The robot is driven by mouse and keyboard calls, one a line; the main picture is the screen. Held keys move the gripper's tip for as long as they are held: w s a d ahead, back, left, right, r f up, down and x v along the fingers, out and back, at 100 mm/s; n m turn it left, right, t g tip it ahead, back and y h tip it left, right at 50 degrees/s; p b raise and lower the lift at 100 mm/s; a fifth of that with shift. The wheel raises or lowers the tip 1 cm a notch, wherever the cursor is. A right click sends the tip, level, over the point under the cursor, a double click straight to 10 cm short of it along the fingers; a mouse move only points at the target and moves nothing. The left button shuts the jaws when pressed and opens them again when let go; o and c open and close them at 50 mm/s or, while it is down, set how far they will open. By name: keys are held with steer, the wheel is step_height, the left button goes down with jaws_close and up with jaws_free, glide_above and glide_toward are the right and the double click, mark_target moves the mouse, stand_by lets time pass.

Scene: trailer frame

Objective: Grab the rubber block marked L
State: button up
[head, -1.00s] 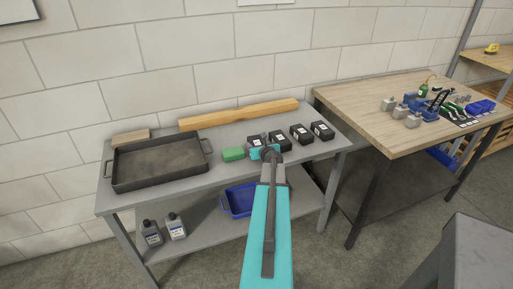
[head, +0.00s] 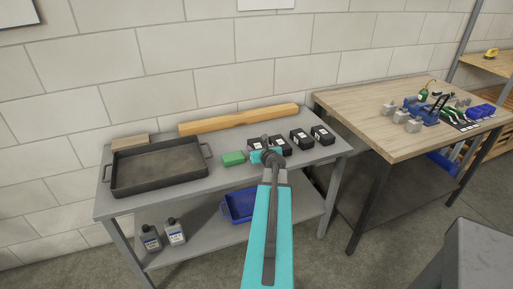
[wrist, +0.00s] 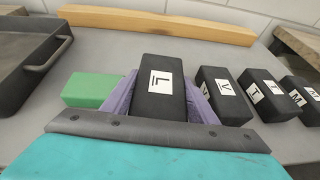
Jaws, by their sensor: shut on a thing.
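The black rubber block marked L (wrist: 158,88) stands between the two purple fingers of my gripper (wrist: 155,98) in the wrist view. Its white label with the letter L faces the camera. My gripper is shut on it, one finger along each side. In the head view my gripper (head: 264,156) is over the grey bench, and the L block (head: 255,143) shows just behind it, partly hidden. Whether the block is clear of the bench top I cannot tell.
Black blocks marked V (wrist: 223,96), T (wrist: 266,95) and M (wrist: 301,97) stand close on the right. A green block (wrist: 90,90) lies just left. A dark tray (head: 160,166) is further left, and a wooden beam (head: 240,118) lies along the back of the bench (head: 205,187).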

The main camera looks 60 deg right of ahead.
steer(key=s+a, duration=0.1)
steer(key=a, duration=0.1)
steer(key=s+a+b, duration=0.1)
steer(key=s+a, duration=0.2)
steer(key=shift+s+a+r, duration=0.1)
steer(key=shift+a+r, duration=0.25)
steer(key=shift+r+p, duration=0.2)
steer(key=shift+p, duration=0.9)
steer(key=shift+s+a+r+p, duration=0.15)
steer(key=shift+a+p, duration=0.15)
steer(key=shift+p, duration=0.9)
steer(key=p, duration=0.3)
steer(key=shift+s+a, duration=0.35)
steer(key=shift+a, duration=0.05)
steer(key=shift+s+a+p, duration=0.95)
steer(key=shift+a+p, duration=0.3)
steer(key=shift+p, duration=1.85)
steer(key=shift+s, duration=0.1)
